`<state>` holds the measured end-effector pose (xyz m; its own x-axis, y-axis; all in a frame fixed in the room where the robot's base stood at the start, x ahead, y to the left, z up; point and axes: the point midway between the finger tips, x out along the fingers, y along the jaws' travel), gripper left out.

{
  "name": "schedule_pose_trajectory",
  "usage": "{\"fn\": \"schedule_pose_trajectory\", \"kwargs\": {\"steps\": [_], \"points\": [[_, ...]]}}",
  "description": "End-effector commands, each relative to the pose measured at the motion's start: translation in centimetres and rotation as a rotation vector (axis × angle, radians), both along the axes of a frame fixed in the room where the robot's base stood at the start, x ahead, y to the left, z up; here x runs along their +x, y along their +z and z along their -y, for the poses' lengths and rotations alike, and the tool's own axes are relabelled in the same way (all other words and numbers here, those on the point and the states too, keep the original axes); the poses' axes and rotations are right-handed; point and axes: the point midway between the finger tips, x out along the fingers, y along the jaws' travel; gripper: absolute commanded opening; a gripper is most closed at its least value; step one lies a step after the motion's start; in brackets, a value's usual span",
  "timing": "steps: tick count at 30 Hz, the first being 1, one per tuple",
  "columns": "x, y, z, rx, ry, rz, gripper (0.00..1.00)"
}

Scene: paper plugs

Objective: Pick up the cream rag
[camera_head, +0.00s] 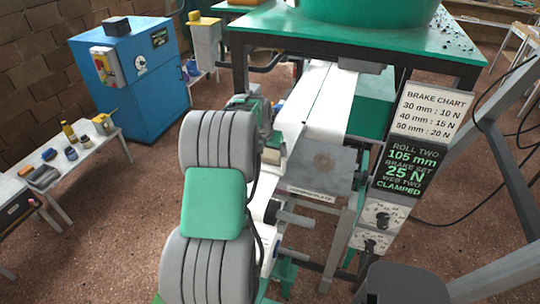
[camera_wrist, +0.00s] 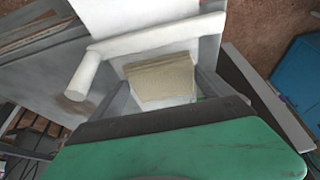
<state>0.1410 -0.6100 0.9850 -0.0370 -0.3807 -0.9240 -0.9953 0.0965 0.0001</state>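The cream rag (camera_wrist: 162,80) is a small folded, block-like cloth in the middle of the wrist view, straight ahead of my gripper's green palm. In the head view a small cream patch that looks like the rag (camera_head: 272,156) shows beside the end of my arm, left of the grey metal plate. My gripper (camera_wrist: 165,95) has grey fingers partly showing on both sides of the rag. The rag fills most of the space between them. I cannot tell whether the fingers touch it. In the head view my arm hides most of the gripper.
A pale bar (camera_wrist: 150,42) crosses just beyond the rag. The white paper web (camera_head: 322,105) runs down the machine to the grey plate (camera_head: 320,165). Rollers (camera_head: 290,218) stick out below. A sign panel (camera_head: 408,165) stands right; a blue cabinet (camera_head: 132,80) and bench (camera_head: 62,165) stand left.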

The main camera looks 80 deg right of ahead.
Motion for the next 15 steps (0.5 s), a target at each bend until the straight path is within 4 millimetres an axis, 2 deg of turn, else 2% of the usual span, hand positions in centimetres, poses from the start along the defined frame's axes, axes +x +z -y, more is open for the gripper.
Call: {"fn": "schedule_pose_trajectory", "kwargs": {"steps": [2,13,15], "points": [[0.01,0.03,0.0,0.0,0.0,0.0,0.75],[0.0,0.08,0.02,-0.001,0.0,0.0,0.44],[0.0,0.08,0.02,-0.001,0.0,0.0,0.44]]}}
